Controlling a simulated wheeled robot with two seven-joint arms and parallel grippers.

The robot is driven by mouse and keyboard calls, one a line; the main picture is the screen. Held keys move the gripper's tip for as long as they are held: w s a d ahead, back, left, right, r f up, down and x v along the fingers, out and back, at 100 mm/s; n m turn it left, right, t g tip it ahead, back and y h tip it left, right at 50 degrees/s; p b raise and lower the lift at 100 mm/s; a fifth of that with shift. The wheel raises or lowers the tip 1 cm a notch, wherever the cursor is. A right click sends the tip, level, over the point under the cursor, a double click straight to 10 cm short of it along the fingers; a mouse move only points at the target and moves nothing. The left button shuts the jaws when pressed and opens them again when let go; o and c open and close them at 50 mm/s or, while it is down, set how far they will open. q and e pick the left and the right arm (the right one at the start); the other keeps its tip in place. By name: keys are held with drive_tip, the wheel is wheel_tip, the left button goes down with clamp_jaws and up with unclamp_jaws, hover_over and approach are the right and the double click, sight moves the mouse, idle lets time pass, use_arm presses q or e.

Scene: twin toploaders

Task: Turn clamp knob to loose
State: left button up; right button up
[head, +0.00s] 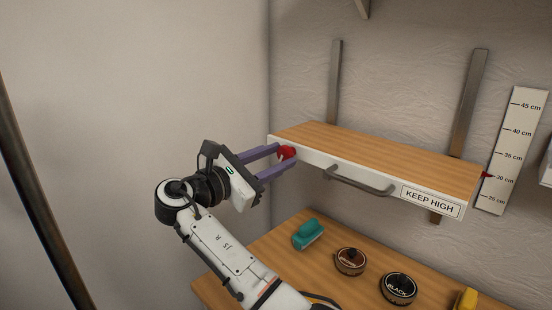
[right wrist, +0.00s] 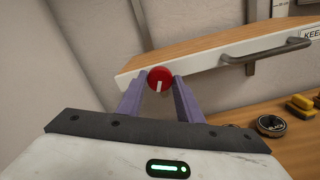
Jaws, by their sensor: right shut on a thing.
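The red clamp knob (head: 287,152) sits on the white front face of the wooden shelf (head: 380,150), near its left end. My right gripper (head: 285,157) has its two purple fingers on either side of the knob and is shut on it. The right wrist view shows the round red knob (right wrist: 159,78) between the fingertips, with a white mark pointing down, slightly to the left. The shelf front carries a grey bar handle (head: 360,182) and a "KEEP HIGH" label (head: 431,201). My left gripper is not in view.
Below is a wooden surface (head: 265,255) with a teal brush-like object (head: 308,233), a brown-topped round tin (head: 351,261), a black round tin (head: 398,288) and a yellow object (head: 465,300). A centimetre scale (head: 512,150) hangs at right; a red pointer (head: 490,175) is near 30.

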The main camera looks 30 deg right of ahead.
drive_tip(key=shift+r, duration=0.25)
drive_tip(key=o, duration=1)
drive_tip(key=shift+o, duration=0.2)
drive_tip(key=shift+f, duration=0.1)
drive_tip(key=shift+a+f, duration=0.1)
drive_tip(key=shift+s+a, duration=0.1)
drive_tip(key=shift+a, duration=0.2)
drive_tip(key=b+v, duration=0.1)
drive_tip(key=v, duration=0.5)
drive_tip(key=shift+s+a, duration=0.2)
drive_tip(key=shift+a, duration=0.1)
